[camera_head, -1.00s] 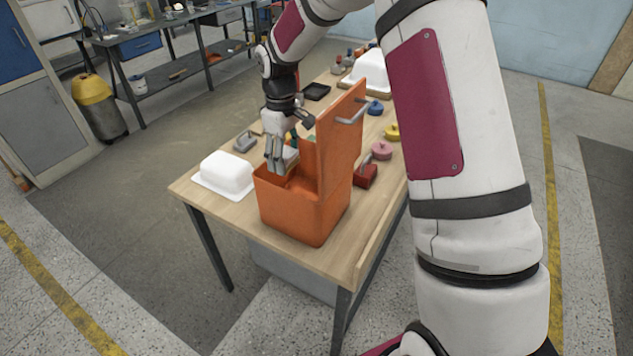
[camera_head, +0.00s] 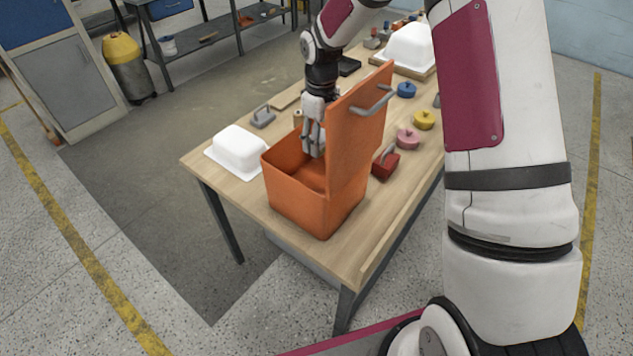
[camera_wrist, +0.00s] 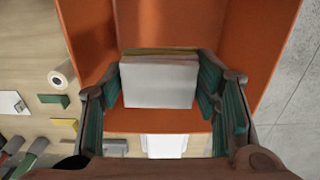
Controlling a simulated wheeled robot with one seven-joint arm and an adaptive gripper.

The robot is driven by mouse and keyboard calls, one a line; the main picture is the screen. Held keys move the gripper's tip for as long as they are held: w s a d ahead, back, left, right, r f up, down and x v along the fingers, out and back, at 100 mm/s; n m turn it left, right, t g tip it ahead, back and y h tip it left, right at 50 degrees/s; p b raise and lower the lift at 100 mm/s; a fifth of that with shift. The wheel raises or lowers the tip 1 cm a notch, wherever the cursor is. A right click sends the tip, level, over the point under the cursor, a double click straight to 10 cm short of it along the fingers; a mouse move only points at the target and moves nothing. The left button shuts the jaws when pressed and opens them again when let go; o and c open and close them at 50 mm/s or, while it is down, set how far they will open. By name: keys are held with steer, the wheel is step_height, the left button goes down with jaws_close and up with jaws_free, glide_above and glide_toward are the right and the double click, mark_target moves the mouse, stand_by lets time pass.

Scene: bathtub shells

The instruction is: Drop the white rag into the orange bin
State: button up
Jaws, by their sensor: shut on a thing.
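The orange bin (camera_head: 315,205) stands on the near end of the wooden table, its lid (camera_head: 358,130) raised upright on the right side. My gripper (camera_head: 313,152) points down into the bin's opening, close to the lid. In the wrist view my gripper (camera_wrist: 160,95) is shut on the white rag (camera_wrist: 159,86), a folded block with a yellowish layer along its far edge. The orange bin also shows in the wrist view (camera_wrist: 85,25), its walls around and below the rag. In the head view the rag is hidden by the bin and my fingers.
A white tub shell (camera_head: 236,148) lies left of the bin, and another (camera_head: 408,48) at the table's far end. A red block with a handle (camera_head: 385,166) and pink (camera_head: 407,139), yellow (camera_head: 424,120) and blue (camera_head: 406,90) discs lie right of the lid.

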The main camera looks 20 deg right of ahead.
steer(key=shift+f, duration=0.4)
steer(key=o, duration=1.2)
steer(key=shift+r, duration=0.1)
step_height(320, 180, up, 12)
